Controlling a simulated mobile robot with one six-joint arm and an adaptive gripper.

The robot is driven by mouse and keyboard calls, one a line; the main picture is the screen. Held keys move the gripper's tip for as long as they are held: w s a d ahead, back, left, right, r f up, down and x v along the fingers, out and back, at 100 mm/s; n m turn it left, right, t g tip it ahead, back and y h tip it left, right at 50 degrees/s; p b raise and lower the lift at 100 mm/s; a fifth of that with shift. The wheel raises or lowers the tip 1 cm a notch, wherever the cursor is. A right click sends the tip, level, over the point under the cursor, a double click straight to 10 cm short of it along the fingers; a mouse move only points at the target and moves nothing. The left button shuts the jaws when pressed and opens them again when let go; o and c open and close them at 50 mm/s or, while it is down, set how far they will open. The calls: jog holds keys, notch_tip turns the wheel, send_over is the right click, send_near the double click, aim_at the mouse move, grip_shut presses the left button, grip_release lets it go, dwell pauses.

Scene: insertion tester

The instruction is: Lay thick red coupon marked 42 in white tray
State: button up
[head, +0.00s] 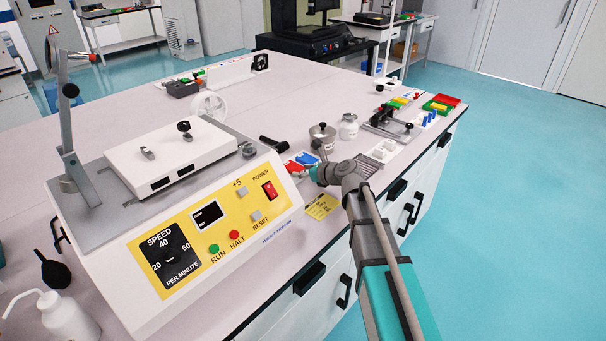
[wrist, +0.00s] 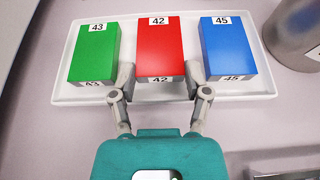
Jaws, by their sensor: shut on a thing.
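The thick red coupon (wrist: 161,48), marked 42 on its top and near end, is over the white tray (wrist: 66,99) between two other coupons. My gripper (wrist: 158,76) is shut on the near part of the red coupon, one finger on each side. The green coupon (wrist: 96,55) marked 43 lies in the tray on the left, and the blue coupon (wrist: 229,48) marked 45 on the right. The red coupon looks level with them; whether it touches the tray floor is hidden. In the head view, my gripper (head: 317,173) partly covers the tray.
A metal pot (wrist: 296,30) stands close to the tray's right side; it also shows in the head view (head: 322,138). The tester (head: 200,220) with its yellow panel stands left of my gripper. A yellow card (head: 321,206) lies near the table's front edge.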

jog(key=shift+f, duration=0.1)
jog(key=o, duration=0.9)
jog(key=shift+c, duration=0.2)
jog(key=shift+r, duration=0.2)
jog(key=p+v, duration=0.4)
jog(key=v, duration=0.8)
jog(key=shift+p, duration=0.3)
